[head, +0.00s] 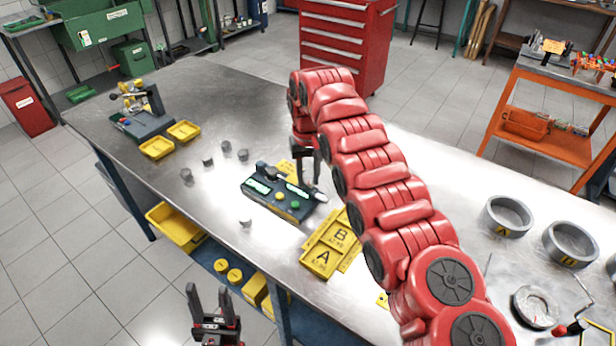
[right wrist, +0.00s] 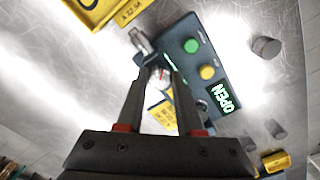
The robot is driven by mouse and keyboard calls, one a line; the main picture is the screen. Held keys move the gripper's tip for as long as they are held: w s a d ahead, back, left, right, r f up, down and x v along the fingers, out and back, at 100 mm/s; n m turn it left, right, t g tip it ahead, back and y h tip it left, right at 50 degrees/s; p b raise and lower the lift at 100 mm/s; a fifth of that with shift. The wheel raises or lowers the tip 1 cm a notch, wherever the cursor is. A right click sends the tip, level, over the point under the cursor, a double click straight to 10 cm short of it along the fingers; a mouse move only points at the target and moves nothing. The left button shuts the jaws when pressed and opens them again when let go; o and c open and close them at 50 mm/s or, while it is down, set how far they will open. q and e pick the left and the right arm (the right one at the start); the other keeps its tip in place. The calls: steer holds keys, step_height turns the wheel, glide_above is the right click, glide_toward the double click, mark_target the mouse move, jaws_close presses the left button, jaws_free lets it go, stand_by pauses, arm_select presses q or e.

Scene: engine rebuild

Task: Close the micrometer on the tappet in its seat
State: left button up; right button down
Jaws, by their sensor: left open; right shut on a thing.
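The micrometer stand (head: 262,204) is a dark blue box on the steel table, with lit green displays and yellow and green buttons. The seat is largely hidden by a finger; I cannot tell how the tappet sits. My left gripper (head: 213,308) is open and empty, off the table's front edge.
Several loose grey tappets, one of them nearest the front edge (head: 245,221), stand left of the stand. Yellow bins (head: 157,149) and grey rings (head: 507,216) stand farther off.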

steer(key=n, duration=0.5)
steer(key=shift+n+p, duration=0.6)
steer(key=shift+n, duration=1.9)
steer(key=c, duration=0.5)
jaws_free()
steer(key=shift+c, duration=0.2)
